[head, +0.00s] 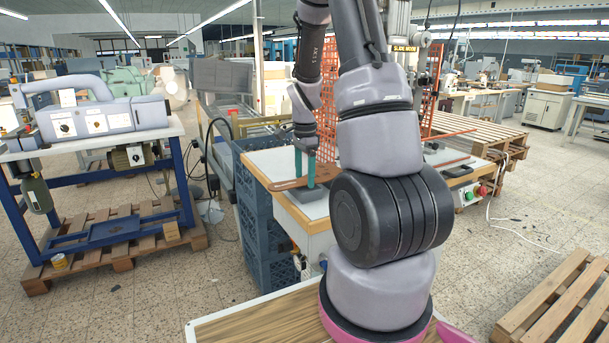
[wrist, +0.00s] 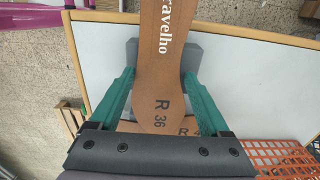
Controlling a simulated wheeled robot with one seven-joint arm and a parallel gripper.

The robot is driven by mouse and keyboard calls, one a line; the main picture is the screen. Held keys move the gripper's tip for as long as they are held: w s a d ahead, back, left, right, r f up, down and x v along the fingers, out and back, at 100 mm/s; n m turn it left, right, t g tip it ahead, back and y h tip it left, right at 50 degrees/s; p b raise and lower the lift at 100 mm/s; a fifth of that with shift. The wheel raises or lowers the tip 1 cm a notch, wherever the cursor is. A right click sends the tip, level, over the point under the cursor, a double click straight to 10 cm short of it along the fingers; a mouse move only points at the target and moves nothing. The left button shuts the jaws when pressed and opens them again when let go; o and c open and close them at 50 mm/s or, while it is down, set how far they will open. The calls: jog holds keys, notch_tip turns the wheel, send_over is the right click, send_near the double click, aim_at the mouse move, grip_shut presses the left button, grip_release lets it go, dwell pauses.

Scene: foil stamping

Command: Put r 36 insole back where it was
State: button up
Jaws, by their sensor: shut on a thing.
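The R 36 insole (wrist: 152,75) is brown, with "R 36" and "ravelho" printed on it. My gripper (wrist: 157,85) has its two green fingers on either side of the insole and is shut on it, as the wrist view shows. In the head view my gripper (head: 305,166) points down at the white table, with the insole (head: 291,183) between its fingers. A grey block (wrist: 205,56) lies under the insole on the table. Another brown insole marked "R 4" (wrist: 186,125) shows partly beneath, near my gripper's palm; the rest of it is hidden.
The white table (wrist: 265,75) has a wooden edge and bare room beside the insole. Blue crates (head: 262,220) stand at its left. An orange mesh (wrist: 275,156) is close by in the wrist view. A bench with a grey machine (head: 100,120) stands at far left.

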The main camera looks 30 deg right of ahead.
aim_at(305, 180)
jog(key=shift+f, duration=0.3)
jog(key=o, duration=1.3)
notch_tip(305, 180, up, 13)
jog(key=s+a+r+n+t+y, duration=0.1)
jog(key=s+a+r+n+t, duration=0.2)
jog(key=s+a+r+n, duration=0.3)
jog(key=s+a+r+n+t+y, duration=0.1)
jog(key=s+a+r+n+t, duration=0.3)
jog(key=s, duration=0.9)
jog(key=a+r+n, duration=0.3)
jog(key=r, duration=0.2)
jog(key=shift+a+n, duration=0.2)
jog(key=shift+n, duration=0.1)
jog(key=shift+s, duration=0.1)
